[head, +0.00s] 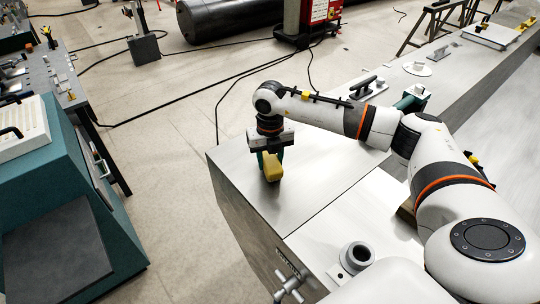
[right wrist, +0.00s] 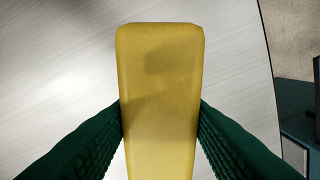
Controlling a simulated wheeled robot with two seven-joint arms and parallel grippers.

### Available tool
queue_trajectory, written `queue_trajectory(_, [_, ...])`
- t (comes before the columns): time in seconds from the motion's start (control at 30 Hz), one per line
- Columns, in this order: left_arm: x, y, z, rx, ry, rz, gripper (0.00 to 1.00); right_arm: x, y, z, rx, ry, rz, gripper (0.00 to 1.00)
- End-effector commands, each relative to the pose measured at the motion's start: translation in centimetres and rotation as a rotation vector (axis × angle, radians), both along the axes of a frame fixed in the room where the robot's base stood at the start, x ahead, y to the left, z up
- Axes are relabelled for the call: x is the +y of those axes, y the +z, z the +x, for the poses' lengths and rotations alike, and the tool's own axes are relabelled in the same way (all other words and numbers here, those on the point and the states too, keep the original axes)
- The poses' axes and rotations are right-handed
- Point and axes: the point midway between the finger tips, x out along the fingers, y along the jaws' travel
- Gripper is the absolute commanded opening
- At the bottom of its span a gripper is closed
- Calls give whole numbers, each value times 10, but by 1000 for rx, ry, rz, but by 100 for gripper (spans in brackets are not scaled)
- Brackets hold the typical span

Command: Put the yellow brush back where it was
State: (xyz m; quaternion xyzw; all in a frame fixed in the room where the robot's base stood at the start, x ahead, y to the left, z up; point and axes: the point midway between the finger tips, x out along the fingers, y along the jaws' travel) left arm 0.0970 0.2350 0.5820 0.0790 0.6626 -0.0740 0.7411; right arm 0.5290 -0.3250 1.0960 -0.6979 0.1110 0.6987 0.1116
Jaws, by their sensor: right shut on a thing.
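The yellow brush (head: 272,168) is in my right gripper (head: 271,156) over the left end of the metal float top. In the right wrist view the yellow brush (right wrist: 160,95) stands between the two green ribbed fingers of the right gripper (right wrist: 161,120), which touch it on both sides. Only its smooth yellow block shows; bristles are not visible. I cannot tell whether it touches the metal below. My left gripper is not in view.
The metal float (head: 310,180) has a round fitting (head: 357,256) near its front and a black handle (head: 368,86) farther back. A teal machine (head: 65,200) stands at left, across open floor (head: 170,160). The float top around the brush is bare.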

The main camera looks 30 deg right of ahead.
Motion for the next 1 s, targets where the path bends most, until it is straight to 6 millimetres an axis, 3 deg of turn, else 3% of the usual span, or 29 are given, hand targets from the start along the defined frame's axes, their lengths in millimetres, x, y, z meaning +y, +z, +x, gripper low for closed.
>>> queue_trajectory(0.27, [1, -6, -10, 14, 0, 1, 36, 0, -4, 0, 0, 1, 0, 20])
queue_trajectory(0.3, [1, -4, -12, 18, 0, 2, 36, 0, -2, 0, 0, 1, 0, 48])
queue_trajectory(0.4, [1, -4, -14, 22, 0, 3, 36, 0, -2, 0, 0, 1, 0, 63])
queue_trajectory(0.8, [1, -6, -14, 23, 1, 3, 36, 0, 5, 1, -3, 1, 0, 63])
queue_trajectory(1.0, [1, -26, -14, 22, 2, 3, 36, 0, 40, 2, -8, 2, 1, 63])
